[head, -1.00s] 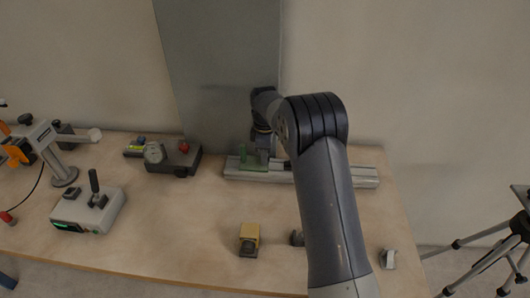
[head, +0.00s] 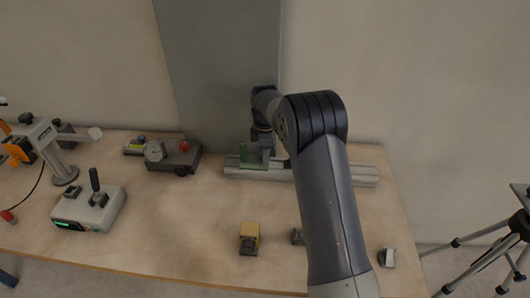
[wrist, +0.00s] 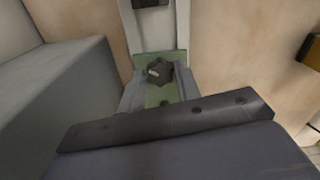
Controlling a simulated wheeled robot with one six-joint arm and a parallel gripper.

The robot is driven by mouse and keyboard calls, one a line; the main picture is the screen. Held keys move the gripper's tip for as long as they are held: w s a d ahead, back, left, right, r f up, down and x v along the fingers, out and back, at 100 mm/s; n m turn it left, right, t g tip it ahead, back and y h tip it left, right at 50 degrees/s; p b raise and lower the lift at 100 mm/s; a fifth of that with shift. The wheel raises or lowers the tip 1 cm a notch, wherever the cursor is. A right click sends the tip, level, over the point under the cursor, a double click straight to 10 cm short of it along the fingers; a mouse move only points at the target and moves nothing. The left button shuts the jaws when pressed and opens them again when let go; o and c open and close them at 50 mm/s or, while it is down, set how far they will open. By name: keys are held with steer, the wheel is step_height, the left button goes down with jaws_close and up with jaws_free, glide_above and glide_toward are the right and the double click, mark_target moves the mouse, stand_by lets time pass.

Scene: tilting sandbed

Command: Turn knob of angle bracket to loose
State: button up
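The green angle bracket (head: 248,163) stands on the grey rail at the back of the table. In the wrist view its dark lobed knob (wrist: 159,70) with a pale mark shows on the green face of the bracket (wrist: 150,94). My gripper (head: 262,152) is at the bracket, reaching down from above, partly hidden by my wrist in the head view.
The grey rail (head: 362,176) runs along the back of the table. A dial gauge block (head: 181,157) stands to the left. A control box with a lever (head: 85,213), a yellow block (head: 249,238) and a small grey block (head: 387,258) lie further forward. The table's middle (head: 190,220) is clear.

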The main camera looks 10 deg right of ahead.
steer(key=o, duration=0.4)
steer(key=shift+r, duration=0.1)
step_height(320, 180, up, 11)
steer(key=shift+f, duration=0.2)
stand_by(0.4)
step_height(320, 180, down, 11)
steer(key=shift+r, duration=0.1)
stand_by(0.4)
stand_by(0.4)
